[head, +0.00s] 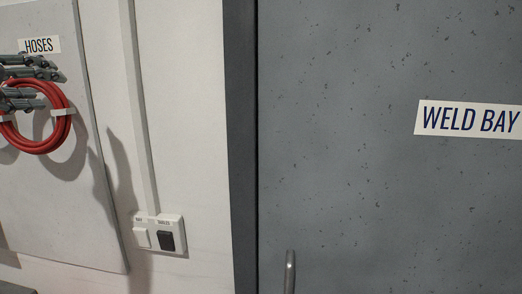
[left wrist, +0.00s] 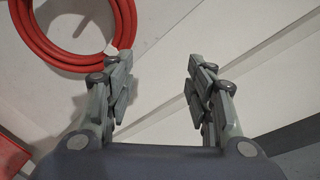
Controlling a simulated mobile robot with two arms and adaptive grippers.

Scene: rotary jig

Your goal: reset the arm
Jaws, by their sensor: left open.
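My left gripper (head: 47,88) is at the left edge of the head view, in front of a coiled red hose on a pale wall panel. In the left wrist view my left gripper (left wrist: 160,80) is open, with nothing between its two grey fingers. The red hose (left wrist: 66,60) lies left of the fingers there; whether the left finger touches it I cannot tell. My right gripper is in neither view.
A "HOSES" label (head: 40,45) is above the coil. A wall plate with a white switch (head: 142,238) and a dark switch (head: 167,241) sits below a vertical conduit (head: 139,110). A grey door (head: 370,170) with a handle (head: 290,272) and a "WELD BAY" sign (head: 468,119) fills the right.

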